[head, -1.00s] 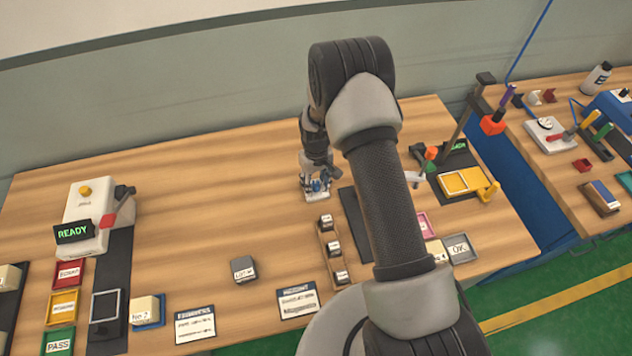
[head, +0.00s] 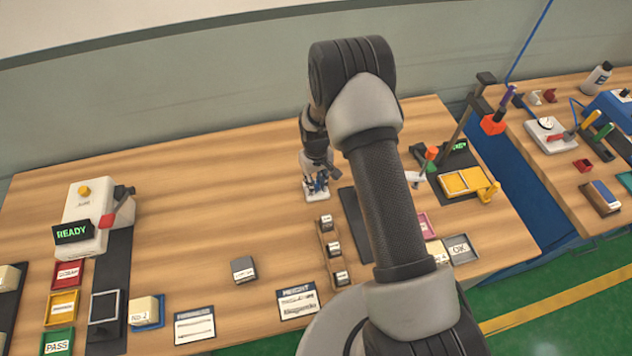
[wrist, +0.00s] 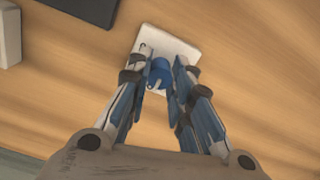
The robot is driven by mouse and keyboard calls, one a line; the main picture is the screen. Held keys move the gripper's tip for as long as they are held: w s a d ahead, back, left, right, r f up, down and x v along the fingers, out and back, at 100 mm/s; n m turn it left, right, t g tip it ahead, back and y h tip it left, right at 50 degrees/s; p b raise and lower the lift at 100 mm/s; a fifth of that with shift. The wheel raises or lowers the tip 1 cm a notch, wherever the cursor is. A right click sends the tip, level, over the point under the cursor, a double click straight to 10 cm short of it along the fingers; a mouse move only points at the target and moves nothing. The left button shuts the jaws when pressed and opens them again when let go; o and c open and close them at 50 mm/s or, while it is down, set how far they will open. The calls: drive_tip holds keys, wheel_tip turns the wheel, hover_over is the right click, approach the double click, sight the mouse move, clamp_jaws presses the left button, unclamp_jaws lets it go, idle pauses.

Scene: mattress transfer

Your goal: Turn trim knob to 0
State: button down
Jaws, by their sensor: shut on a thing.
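The trim knob (wrist: 160,73) is a blue round knob with a pale pointer mark, set on a white plate (wrist: 178,48) on the wooden table. My gripper (wrist: 159,72) is shut on the knob from both sides, as the wrist view shows. In the head view my gripper (head: 316,184) is over the small white plate (head: 318,195) near the middle of the table. The fingers and wrist hide most of the knob there. I cannot read any scale marks or a 0 on the plate.
A wooden rack (head: 330,250) with several labelled blocks stands just in front of the plate. A dark strip (head: 355,222) lies to its right. A grey block (head: 243,269) sits left of the rack. The table left of the plate is clear.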

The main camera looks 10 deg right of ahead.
drive_tip(key=c, duration=1.4)
unclamp_jaws()
drive_tip(key=shift+d, duration=0.1)
drive_tip(key=shift+a, duration=0.25)
drive_tip(key=shift+d, duration=0.15)
